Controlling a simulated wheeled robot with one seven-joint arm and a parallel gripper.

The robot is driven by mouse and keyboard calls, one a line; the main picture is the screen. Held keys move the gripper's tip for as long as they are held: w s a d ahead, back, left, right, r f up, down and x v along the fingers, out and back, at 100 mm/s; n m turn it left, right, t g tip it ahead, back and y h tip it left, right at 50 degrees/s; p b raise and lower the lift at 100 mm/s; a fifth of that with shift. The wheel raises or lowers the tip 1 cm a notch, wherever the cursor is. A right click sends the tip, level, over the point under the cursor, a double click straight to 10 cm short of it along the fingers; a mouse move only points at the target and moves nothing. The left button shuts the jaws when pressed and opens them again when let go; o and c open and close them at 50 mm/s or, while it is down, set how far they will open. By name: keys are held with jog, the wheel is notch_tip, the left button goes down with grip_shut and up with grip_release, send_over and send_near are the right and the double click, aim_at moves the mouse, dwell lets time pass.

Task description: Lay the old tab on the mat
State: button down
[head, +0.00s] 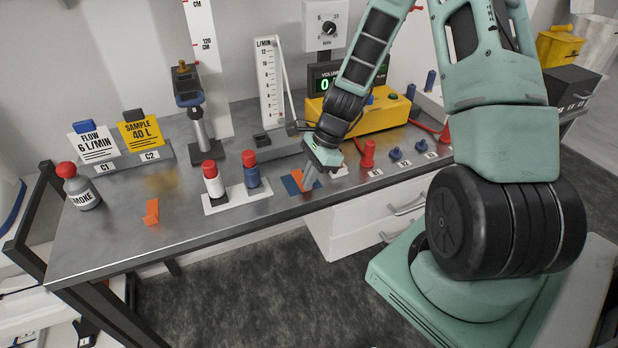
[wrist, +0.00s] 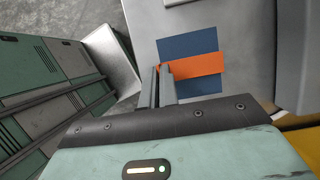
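An orange tab (wrist: 197,65) lies across the middle of the blue mat (wrist: 187,44) in the wrist view. In the head view the tab (head: 298,178) and the mat (head: 289,184) show near the bench's front edge, partly behind my gripper. My gripper (wrist: 162,72) points down at the tab's left end, its fingers close together with orange showing between the tips. It also shows in the head view (head: 308,184). I cannot tell whether the tab touches the mat or is just above it. A second orange tab (head: 151,212) stands at the bench's left front.
A white rack (head: 237,198) with two red-capped bottles stands left of the mat. A red peg (head: 368,154) and blue knobs (head: 395,153) stand to the right, a yellow box (head: 375,115) behind. The smoke bottle (head: 82,190) is far left. The bench's left front is mostly clear.

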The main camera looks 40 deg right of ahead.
jog(key=shift+f, duration=0.2)
jog(key=shift+f, duration=0.15)
jog(key=c, duration=1.7)
grip_release()
